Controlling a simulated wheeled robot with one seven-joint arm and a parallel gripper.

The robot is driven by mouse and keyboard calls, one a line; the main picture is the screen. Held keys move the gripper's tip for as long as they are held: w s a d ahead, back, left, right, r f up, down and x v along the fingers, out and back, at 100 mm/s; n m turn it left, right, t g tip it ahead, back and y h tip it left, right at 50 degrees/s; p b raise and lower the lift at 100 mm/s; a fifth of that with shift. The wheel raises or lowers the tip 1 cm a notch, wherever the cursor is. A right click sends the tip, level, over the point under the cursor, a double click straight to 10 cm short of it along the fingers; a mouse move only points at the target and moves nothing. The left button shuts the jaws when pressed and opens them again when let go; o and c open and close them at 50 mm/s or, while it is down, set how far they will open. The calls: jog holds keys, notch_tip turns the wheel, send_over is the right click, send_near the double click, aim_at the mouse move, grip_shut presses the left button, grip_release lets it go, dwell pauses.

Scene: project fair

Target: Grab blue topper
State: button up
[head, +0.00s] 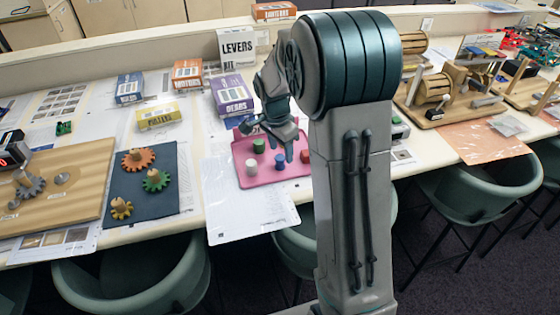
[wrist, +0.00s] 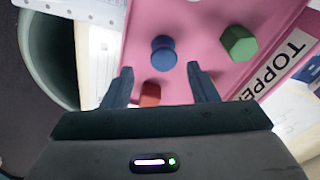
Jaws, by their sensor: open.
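The blue topper (wrist: 163,52) stands on the pink tray (wrist: 205,73) in the wrist view, just beyond and between my fingertips. My gripper (wrist: 161,70) is open with nothing held, its two fingers apart. In the head view the blue topper (head: 280,163) shows on the pink tray (head: 265,182), below my gripper (head: 284,148). The red topper (wrist: 150,94) sits between my fingers, nearer the palm, in the wrist view. The green topper (wrist: 238,43) is to the right of the blue one.
A white topper (head: 251,165) stands left of the blue one on the tray. A purple box (head: 232,96) stands behind the tray. A dark mat (head: 170,200) with gears lies to the left. Green chairs (head: 140,280) line the table's front edge.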

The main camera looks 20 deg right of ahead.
aim_at(280, 157)
jog(key=shift+w+f+p, duration=0.15)
jog(key=shift+f+p, duration=0.1)
jog(key=shift+f, duration=0.9)
jog(key=shift+w+f+p, duration=0.15)
jog(key=shift+f+p, duration=0.05)
jog(key=shift+f, duration=0.95)
jog(key=c, duration=1)
